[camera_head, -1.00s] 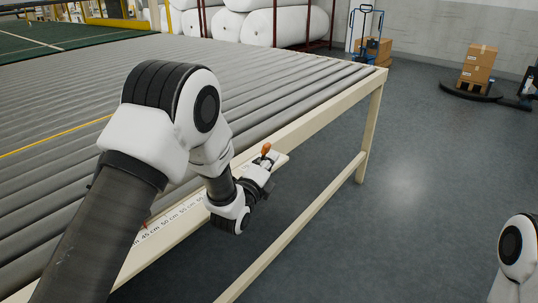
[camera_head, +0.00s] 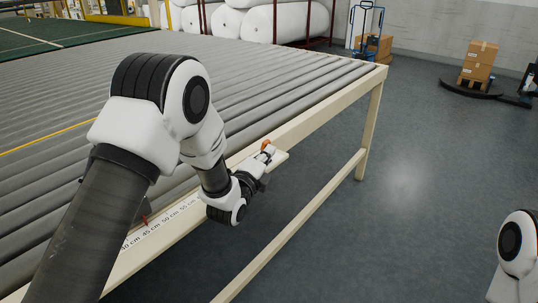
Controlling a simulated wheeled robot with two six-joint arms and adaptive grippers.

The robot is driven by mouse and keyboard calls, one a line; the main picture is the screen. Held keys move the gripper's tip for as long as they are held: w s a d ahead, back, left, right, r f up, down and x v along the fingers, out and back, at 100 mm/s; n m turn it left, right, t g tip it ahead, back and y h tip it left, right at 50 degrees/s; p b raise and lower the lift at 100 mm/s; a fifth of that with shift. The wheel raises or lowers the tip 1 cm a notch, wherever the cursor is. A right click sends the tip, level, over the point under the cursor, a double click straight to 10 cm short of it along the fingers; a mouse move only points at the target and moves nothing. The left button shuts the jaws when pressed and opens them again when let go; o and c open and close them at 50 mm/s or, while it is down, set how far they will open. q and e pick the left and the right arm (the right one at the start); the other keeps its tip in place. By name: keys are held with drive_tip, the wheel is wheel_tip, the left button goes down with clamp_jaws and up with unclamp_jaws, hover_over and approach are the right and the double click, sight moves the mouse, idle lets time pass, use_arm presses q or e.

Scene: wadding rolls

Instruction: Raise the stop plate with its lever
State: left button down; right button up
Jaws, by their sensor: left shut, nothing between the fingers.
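The lever's orange knob (camera_head: 266,146) shows at the front edge of the roller table, near the end of the scale strip. My left gripper (camera_head: 265,161) is at the lever, just below and beside the knob. It is shut with nothing between its fingers. Whether it touches the lever I cannot tell. I cannot make out the stop plate; my left arm covers part of the table. Of my right arm only a white link shows at the lower right; its gripper is out of view.
The grey roller table (camera_head: 310,82) has a cream frame and legs. A centimetre scale (camera_head: 160,227) runs along its front edge, with a small red pointer (camera_head: 145,221). White wadding rolls (camera_head: 275,24), a blue pallet truck (camera_head: 364,28) and cartons (camera_head: 478,62) stand behind. The floor at right is clear.

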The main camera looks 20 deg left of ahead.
sight(262, 144)
use_arm(q)
drive_tip(key=shift+a+r, duration=0.1)
drive_tip(key=shift+w+a+r+n+p, duration=0.1)
drive_tip(key=shift+a+r+n+p, duration=0.1)
drive_tip(key=shift+n, duration=0.35)
drive_tip(key=shift+w+a+r+n+p, duration=0.1)
drive_tip(key=shift+a+r+n+p, duration=0.1)
drive_tip(key=shift+n, duration=0.35)
drive_tip(key=shift+w+a+r+n+g, duration=0.2)
drive_tip(key=shift+a+n+g, duration=0.25)
drive_tip(key=shift+n, duration=0.65)
drive_tip(key=shift+a+n, duration=0.35)
drive_tip(key=shift+n, duration=0.25)
drive_tip(key=shift+w+a, duration=0.1)
drive_tip(key=shift+a, duration=0.1)
drive_tip(key=shift+r, duration=0.1)
drive_tip(key=shift+w, duration=0.1)
